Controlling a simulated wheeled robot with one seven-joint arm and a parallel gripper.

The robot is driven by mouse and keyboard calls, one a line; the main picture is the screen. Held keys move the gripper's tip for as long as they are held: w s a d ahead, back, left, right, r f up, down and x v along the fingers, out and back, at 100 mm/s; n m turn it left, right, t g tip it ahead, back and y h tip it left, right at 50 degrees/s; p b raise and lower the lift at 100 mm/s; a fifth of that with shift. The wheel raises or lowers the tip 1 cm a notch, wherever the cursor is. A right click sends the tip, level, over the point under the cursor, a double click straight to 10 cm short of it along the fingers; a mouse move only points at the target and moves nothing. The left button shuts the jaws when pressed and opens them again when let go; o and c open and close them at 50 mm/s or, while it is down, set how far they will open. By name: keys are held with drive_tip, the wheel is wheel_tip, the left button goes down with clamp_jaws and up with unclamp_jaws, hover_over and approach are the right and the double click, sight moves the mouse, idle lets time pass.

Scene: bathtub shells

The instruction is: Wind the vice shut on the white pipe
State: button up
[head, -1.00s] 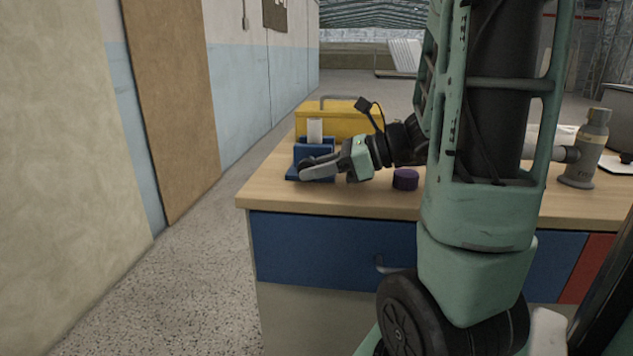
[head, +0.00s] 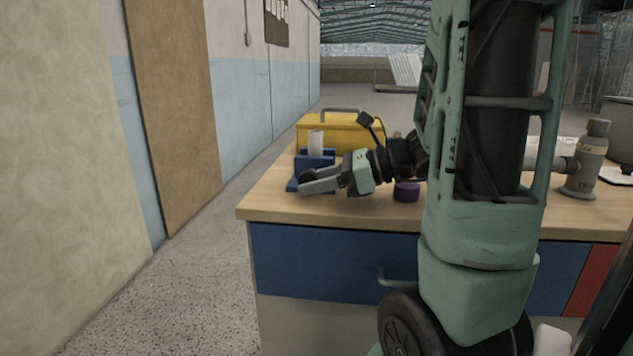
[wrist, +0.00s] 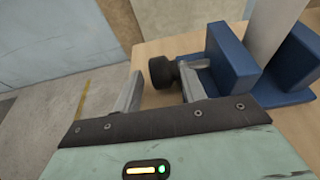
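The blue vice (head: 325,158) stands on the workbench, with the white pipe (head: 315,142) upright between its jaws. In the wrist view, the vice (wrist: 232,60) is at upper right and the pipe (wrist: 272,25) rises between the two blue jaws. The vice's black knob (wrist: 163,72) sticks out to the left of the near jaw. My gripper (head: 305,182) is at the vice's front. In the wrist view, my gripper (wrist: 162,88) has its fingers apart on either side of the knob. The right finger overlaps the knob's edge; I cannot tell if they touch.
A yellow toolbox (head: 345,135) stands behind the vice. A grey-green bottle-like object (head: 587,160) stands at right. The bench's left end is clear, with open floor beyond.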

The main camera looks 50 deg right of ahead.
drive_tip(key=shift+d, duration=0.1)
drive_tip(key=shift+s+d+r, duration=0.15)
drive_tip(key=shift+s+d, duration=0.05)
drive_tip(key=shift+s, duration=0.05)
drive_tip(key=p+v, duration=0.1)
drive_tip(key=v, duration=1.5)
drive_tip(key=shift+s+r, duration=0.1)
drive_tip(key=shift+s, duration=0.25)
drive_tip(key=shift+p, duration=0.3)
